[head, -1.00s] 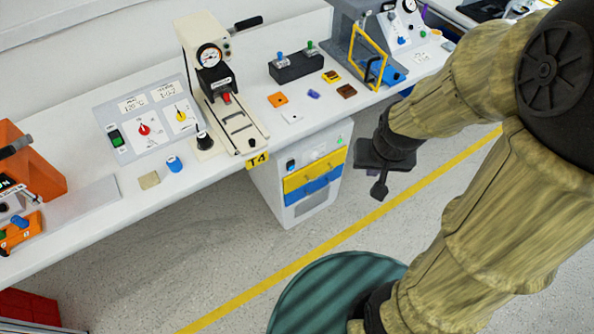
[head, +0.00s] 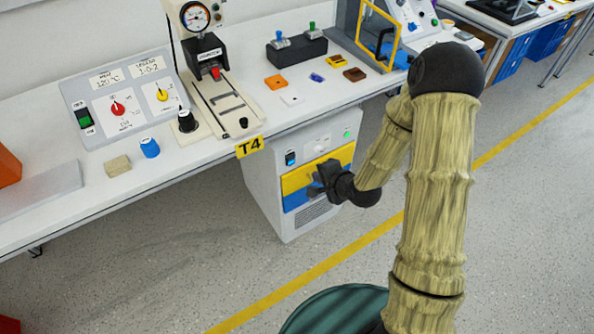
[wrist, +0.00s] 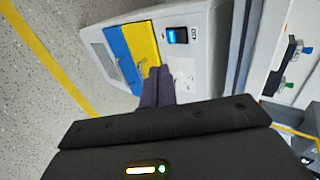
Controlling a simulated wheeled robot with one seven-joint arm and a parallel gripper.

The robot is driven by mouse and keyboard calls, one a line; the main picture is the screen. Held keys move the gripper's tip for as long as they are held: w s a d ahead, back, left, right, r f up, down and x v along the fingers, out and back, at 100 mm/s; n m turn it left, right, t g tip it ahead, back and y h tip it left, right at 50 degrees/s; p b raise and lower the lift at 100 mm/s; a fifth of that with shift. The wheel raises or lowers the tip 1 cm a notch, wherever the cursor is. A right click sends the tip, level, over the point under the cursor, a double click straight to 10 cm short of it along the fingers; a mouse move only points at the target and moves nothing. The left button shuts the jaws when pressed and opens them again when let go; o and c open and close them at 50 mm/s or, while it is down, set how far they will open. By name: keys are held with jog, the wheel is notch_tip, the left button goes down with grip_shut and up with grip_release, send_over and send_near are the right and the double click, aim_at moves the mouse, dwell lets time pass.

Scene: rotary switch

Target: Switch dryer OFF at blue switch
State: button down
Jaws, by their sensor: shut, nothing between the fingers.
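The dryer is a light grey cabinet (head: 262,190) under the bench by the T4 tag, with a yellow and a blue drawer front. Its blue switch (head: 290,158) is a small rocker in a dark frame at the upper left of the front. In the wrist view the blue switch (wrist: 178,36) shows beyond my fingertips, beside the yellow drawer. My gripper (wrist: 158,72) is shut and empty, its fingers pointing at the cabinet front. In the head view my gripper (head: 318,180) is in front of the yellow drawer, below and right of the switch. Contact with the front cannot be told.
The white bench (head: 180,165) overhangs the cabinet, its front edge just above the switch. A green light (head: 347,134) is at the cabinet's upper right. A control panel (head: 125,100) and a press (head: 205,60) stand on the bench.

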jog(key=shift+r, duration=0.1)
jog(key=b, duration=0.2)
send_near(292, 161)
jog(key=x, duration=0.5)
jog(key=shift+a+f, duration=0.1)
jog(key=shift+f, duration=0.2)
jog(key=shift+w+a, duration=0.15)
jog(key=shift+w, duration=0.05)
jog(key=shift+w+r+p, duration=0.1)
jog(key=shift+r+p, duration=0.05)
jog(key=shift+p, duration=0.35)
